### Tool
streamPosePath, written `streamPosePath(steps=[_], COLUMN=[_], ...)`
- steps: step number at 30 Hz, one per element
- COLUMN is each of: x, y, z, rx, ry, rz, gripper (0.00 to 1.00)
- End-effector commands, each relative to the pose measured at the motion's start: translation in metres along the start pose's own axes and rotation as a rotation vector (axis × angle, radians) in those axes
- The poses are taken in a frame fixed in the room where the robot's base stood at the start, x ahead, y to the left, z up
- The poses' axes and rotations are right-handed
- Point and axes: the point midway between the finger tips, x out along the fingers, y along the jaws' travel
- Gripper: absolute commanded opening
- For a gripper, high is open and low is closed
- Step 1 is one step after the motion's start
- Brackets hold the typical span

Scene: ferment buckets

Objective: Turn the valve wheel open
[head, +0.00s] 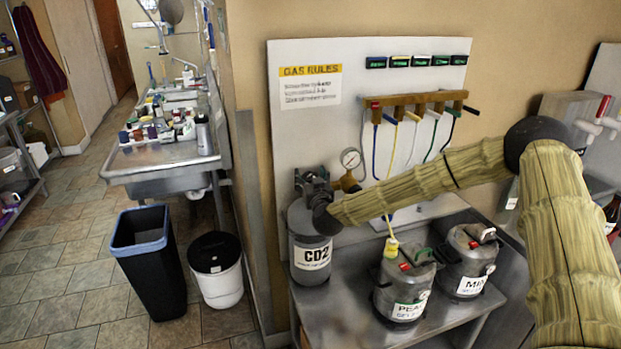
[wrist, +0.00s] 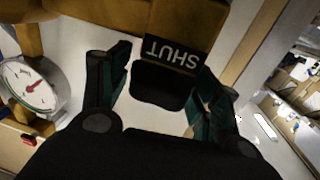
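The grey CO2 cylinder (head: 312,243) stands at the left end of the metal bench. My gripper (head: 314,185) is at its top, covering the valve from the head camera. In the wrist view my gripper (wrist: 164,66) has its two dark fingers apart, one on each side of a black rounded piece (wrist: 160,87). This piece may be the valve wheel. A black label reading SHUT (wrist: 172,54), upside down, sits just beyond it on a tan block. I cannot tell whether the fingers touch the black piece. A round gauge (head: 350,158) is right of the cylinder top; it also shows in the wrist view (wrist: 28,85).
Two grey kegs (head: 402,287) (head: 467,264) stand on the bench right of the cylinder. A wooden manifold (head: 414,99) with coloured hoses hangs on the white wall panel (head: 318,131). A black bin (head: 150,270) and white bucket (head: 219,282) stand on the floor at left.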

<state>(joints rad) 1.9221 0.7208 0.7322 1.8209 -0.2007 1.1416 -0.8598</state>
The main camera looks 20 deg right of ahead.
Motion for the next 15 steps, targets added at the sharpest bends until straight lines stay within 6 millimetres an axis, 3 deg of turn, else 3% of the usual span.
streamPosePath(steps=[1,4,15], x=[0.0000,0.0000,0.0011], y=[-0.0001,0.0000,0.0004], z=[-0.0001,-0.0001,0.0011], rx=[0.000,0.000,0.001], ry=[0.000,0.000,0.007], rz=[0.000,0.000,-0.079], gripper=[0.47,0.29,0.30])
